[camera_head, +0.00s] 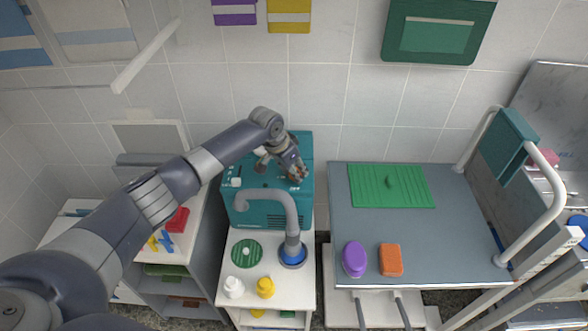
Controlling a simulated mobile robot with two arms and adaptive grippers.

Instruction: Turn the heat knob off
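A teal box-shaped machine (272,216) stands against the tiled wall, with a grey curved hose (291,222) at its front. Small controls or labels (236,182) show on the left of its top. My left arm reaches in from the left. My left gripper (297,175) is over the right part of the machine's top, pointing down, with its fingertips close to the surface. The gripper is small and dark here, so its opening is unclear. I cannot make out the heat knob for certain; the gripper may cover it. My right gripper is not in view.
A white cart (255,308) in front holds a green disc (247,253), a white bottle (233,287) and a yellow bottle (265,287). To the right, a grey table (400,230) bears a green mat (408,186), a purple brush (355,259) and an orange block (391,260).

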